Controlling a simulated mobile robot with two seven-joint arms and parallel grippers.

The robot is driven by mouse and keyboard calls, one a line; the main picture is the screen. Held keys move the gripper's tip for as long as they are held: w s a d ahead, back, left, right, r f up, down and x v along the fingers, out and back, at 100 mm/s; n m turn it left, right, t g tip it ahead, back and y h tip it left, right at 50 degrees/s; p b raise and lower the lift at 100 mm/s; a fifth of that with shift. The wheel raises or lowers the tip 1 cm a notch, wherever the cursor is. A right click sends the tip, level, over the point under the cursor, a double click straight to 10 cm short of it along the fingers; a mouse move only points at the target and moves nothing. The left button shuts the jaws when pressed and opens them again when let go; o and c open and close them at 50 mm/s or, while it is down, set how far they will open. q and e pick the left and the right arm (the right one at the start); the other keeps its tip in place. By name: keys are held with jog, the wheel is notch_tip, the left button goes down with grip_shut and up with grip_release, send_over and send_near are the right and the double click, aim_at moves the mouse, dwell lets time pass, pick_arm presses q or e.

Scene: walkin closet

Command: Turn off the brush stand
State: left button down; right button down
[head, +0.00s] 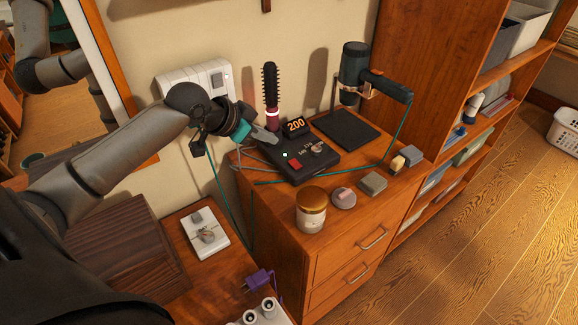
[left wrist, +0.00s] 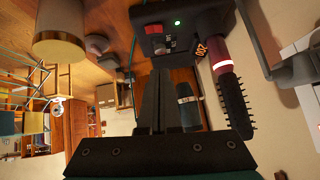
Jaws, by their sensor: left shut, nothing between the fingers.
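The brush stand (head: 310,163) is a black box on the wooden cabinet. Its display (head: 295,124) glows orange with 200. It carries a red rocker switch (head: 295,162), a lit green light (head: 285,155) and a grey knob (head: 318,148). A round brush (head: 270,90) with a glowing ring stands upright at its back. My left gripper (head: 272,138) is shut and empty, close to the stand's left side. In the left wrist view the red switch (left wrist: 153,28) and green light (left wrist: 177,22) show beyond my fingertips (left wrist: 160,75). My right gripper is not in view.
A dark hair dryer (head: 360,75) on a stand is at the back right, its teal cord crossing the cabinet top. A jar (head: 311,208) and several small blocks line the front. A wall socket panel (head: 195,80) is behind my left arm. A purple plug (head: 258,281) lies lower down.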

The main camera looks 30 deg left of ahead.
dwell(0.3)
pick_arm(q)
jog(key=b, duration=0.2)
send_over(295, 164)
jog(key=s, duration=0.1)
jog(key=f, duration=0.7)
jog(key=shift+s+a, duration=0.15)
jog(key=shift+a, duration=0.15)
jog(key=f, duration=0.3)
jog(key=shift+a+f, duration=0.15)
jog(key=shift+a, duration=0.05)
jog(key=shift+f, duration=0.35)
